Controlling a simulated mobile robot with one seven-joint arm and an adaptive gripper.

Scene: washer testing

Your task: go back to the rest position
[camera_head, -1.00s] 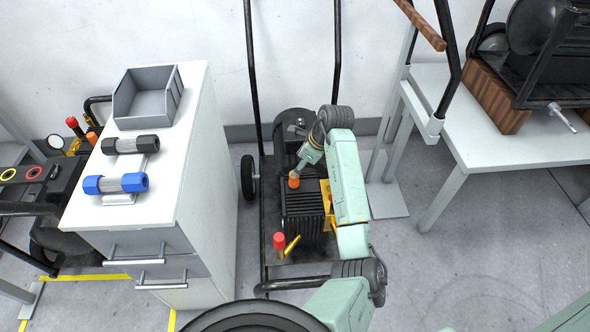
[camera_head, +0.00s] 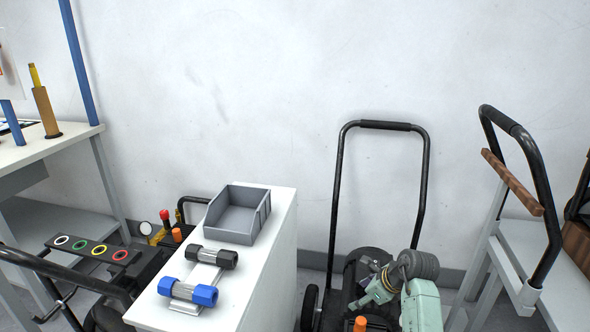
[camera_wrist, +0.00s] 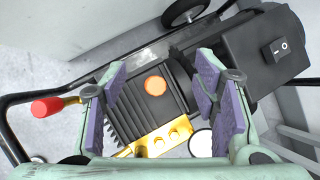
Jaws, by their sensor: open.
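My gripper (camera_head: 365,299) is at the lower right of the head view, above the pressure washer on its black-handled cart (camera_head: 381,125). The wrist view shows my gripper (camera_wrist: 162,75) open, with purple pads wide apart and nothing between them. Below the pads is the washer's black ribbed pump (camera_wrist: 130,108) with an orange cap (camera_wrist: 154,86) on top. The cap also shows at the bottom edge of the head view (camera_head: 360,324), near my gripper and apart from it. The lower part of the cart is out of the head view.
Left of the cart is a white cabinet (camera_head: 262,285) with a grey bin (camera_head: 238,214) and two short cylinders, one blue-ended (camera_head: 188,292), one black-ended (camera_head: 213,256). Another cart handle (camera_head: 525,150) and a table stand at right. A red knob (camera_wrist: 47,107) shows in the wrist view.

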